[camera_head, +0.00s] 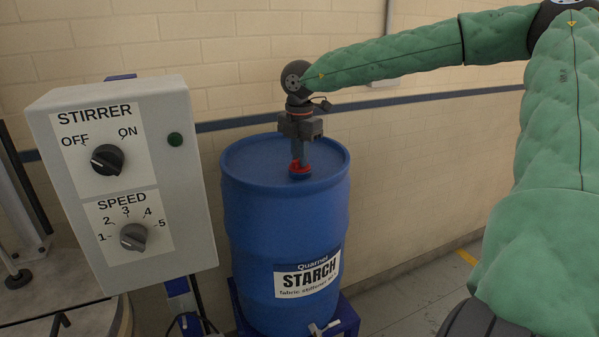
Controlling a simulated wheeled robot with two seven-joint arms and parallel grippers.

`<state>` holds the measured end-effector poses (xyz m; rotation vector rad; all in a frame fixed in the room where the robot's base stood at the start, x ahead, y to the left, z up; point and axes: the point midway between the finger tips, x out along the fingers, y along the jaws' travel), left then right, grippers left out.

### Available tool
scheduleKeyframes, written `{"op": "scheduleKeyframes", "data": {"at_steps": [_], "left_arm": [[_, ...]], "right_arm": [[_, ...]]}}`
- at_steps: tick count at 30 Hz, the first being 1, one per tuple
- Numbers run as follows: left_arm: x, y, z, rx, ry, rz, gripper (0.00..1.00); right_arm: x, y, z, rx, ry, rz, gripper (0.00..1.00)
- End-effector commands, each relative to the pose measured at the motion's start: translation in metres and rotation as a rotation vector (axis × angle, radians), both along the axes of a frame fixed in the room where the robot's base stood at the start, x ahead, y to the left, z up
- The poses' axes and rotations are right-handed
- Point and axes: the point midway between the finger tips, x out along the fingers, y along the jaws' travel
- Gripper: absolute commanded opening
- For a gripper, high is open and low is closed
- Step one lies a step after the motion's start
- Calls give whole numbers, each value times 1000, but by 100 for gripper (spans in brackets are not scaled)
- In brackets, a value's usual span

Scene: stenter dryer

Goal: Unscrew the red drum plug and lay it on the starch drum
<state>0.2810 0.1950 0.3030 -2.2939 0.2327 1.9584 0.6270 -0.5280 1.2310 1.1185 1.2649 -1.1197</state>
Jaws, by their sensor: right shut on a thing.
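The blue starch drum (260,220) stands upright, with a white label reading STARCH on its front. The red drum plug (300,171) is at the right part of the drum's top. My right gripper (299,160) comes down from above and is shut on the red plug. The gripper's fingers hide part of the plug, and I cannot tell whether the plug is still seated in the lid or just clear of it. My left gripper is not in view.
A grey control box (190,190) with STIRRER and SPEED knobs stands close to the drum's left. A tap (322,328) shows at the drum's lower front. The drum's lid is bare left of the plug. A brick wall is behind.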

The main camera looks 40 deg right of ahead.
Motion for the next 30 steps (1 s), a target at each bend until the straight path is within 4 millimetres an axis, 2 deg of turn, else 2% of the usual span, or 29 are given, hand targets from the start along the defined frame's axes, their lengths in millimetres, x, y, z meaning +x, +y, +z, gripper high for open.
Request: {"op": "scheduleKeyframes", "data": {"at_steps": [14, 30], "left_arm": [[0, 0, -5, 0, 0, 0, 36], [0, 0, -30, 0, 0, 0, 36]], "right_arm": [[0, 0, -1, 0, -1, 47, 0], [0, 0, -1, 1, -1, 425, 0]]}}
